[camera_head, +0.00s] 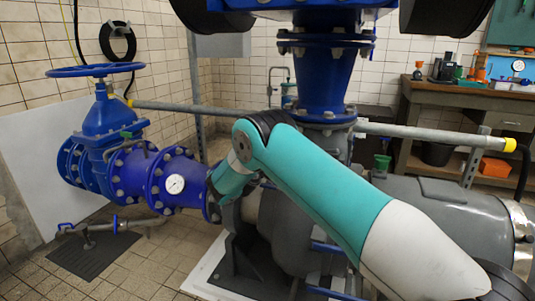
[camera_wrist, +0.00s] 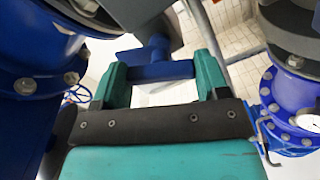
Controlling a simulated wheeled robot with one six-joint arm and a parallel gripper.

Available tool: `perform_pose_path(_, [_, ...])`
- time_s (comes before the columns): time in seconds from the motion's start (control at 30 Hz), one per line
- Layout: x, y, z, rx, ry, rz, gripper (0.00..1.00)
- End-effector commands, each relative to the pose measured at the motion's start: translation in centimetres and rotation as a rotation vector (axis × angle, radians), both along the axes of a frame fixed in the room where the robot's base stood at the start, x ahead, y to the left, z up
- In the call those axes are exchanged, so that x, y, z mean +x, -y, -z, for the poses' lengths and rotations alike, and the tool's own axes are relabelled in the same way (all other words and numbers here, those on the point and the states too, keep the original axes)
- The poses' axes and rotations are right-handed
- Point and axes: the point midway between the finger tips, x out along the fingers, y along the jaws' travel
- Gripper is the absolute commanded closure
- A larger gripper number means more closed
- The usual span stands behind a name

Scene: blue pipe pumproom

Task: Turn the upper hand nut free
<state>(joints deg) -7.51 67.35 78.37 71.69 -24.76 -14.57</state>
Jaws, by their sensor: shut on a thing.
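In the wrist view, a blue hand nut (camera_wrist: 153,66) with a crossbar and a short upright stem sits between the two teal fingers of my gripper (camera_wrist: 160,70). The fingers are shut on the ends of its crossbar. The stem runs up to a dark grey part, and where it joins is partly hidden. In the head view my gripper and this nut are hidden behind my arm and the pump. I cannot tell from the picture whether the nut has turned or how loose it is.
A blue flange (camera_wrist: 30,85) is close on the left in the wrist view, and a blue pipe with a gauge (camera_wrist: 300,115) is on the right. In the head view, the blue valve (camera_head: 105,125), grey pump (camera_head: 440,205) and grey rail (camera_head: 430,134) crowd my arm. Tiled floor (camera_head: 150,265) is free at front left.

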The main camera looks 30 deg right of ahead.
Motion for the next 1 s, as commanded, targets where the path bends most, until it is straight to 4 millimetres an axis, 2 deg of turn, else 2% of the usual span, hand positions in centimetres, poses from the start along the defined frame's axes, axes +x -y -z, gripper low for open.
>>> perform_pose_path(0.5, [-0.05,-0.06,0.07,-0.218,-0.284,0.0,0.56])
perform_pose_path(1.0, [-0.05,-0.09,0.2,-0.266,-0.345,-0.001,0.55])
